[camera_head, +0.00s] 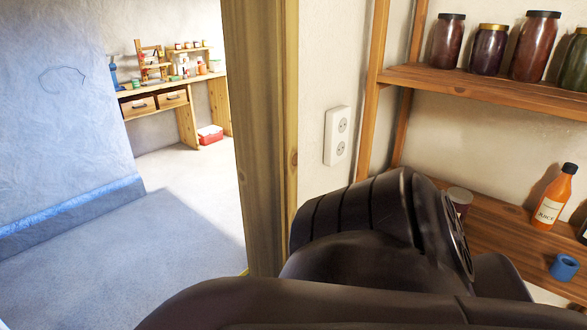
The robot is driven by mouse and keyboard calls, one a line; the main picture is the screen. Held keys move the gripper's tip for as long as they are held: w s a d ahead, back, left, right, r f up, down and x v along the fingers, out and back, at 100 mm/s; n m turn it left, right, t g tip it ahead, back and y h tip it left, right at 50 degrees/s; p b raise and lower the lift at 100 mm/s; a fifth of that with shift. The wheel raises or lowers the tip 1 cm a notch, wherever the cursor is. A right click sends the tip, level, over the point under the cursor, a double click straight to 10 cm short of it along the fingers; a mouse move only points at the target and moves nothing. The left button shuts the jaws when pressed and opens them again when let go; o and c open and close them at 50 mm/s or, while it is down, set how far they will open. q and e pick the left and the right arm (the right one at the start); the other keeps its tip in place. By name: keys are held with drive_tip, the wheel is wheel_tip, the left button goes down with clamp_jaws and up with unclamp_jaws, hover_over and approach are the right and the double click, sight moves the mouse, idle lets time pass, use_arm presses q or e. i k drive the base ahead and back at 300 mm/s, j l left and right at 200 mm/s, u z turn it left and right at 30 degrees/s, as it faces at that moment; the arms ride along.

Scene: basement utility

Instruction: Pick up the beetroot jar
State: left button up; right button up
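Several filled jars stand on the upper wooden shelf at the right. They include a dark red jar with a dark lid (447,41), a dark purple jar with a gold lid (488,50) and a taller red-brown jar with a dark lid (534,46). Another jar with a brownish lid (460,196) stands on the lower shelf, mostly hidden behind my black arm. I cannot tell which one is the beetroot jar. My arm fills the bottom middle of the view, and neither gripper shows.
The lower shelf (495,226) also holds an orange juice bottle (553,198) and a blue cup (563,267). A wooden door post (262,130) stands left of the shelves. Beyond it are open floor, a workbench (165,103) and a red box (210,135).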

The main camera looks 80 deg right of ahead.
sight(461, 199)
drive_tip(key=z, duration=3.65)
